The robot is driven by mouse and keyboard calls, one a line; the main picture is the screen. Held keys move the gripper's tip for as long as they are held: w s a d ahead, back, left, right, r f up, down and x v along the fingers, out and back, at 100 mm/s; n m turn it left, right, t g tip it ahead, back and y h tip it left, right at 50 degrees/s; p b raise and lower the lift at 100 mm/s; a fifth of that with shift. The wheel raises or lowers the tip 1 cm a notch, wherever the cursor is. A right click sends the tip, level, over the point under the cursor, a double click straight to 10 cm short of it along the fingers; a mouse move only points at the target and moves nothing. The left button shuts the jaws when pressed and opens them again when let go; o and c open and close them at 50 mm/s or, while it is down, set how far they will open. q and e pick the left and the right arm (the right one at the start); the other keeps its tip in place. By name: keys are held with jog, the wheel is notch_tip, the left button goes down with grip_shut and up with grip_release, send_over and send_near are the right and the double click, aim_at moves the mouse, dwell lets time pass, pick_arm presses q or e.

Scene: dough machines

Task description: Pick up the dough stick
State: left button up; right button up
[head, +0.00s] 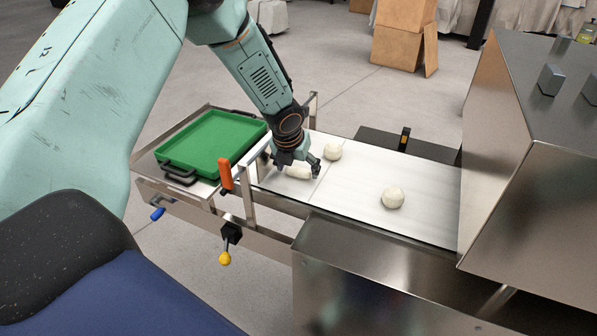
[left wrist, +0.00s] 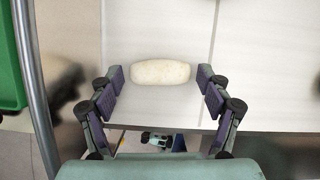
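A pale, rounded dough stick (left wrist: 160,73) lies on the white belt (left wrist: 245,85) in the left wrist view, its length running across the picture. My left gripper (left wrist: 160,82) is open, with one finger at each end of the dough stick and small gaps visible at both ends. In the head view the left gripper (head: 296,168) reaches down over the belt, and the dough stick (head: 298,172) shows partly beneath it. My right gripper is not in view.
Two round dough balls sit on the belt, one near the gripper (head: 333,151) and one farther right (head: 392,198). A green tray (head: 212,146) stands left of the belt. A metal rail and an orange handle (head: 225,174) stand between them. A steel machine (head: 540,150) bounds the right.

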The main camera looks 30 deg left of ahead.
pick_arm(q)
jog(key=shift+w+a+f, duration=0.1)
jog(key=shift+a+f, duration=0.05)
jog(key=c, duration=0.3)
jog(key=shift+d, duration=0.25)
jog(key=c, duration=0.4)
jog(key=shift+a, duration=0.1)
jog(key=shift+c, duration=0.3)
jog(key=shift+a, duration=0.1)
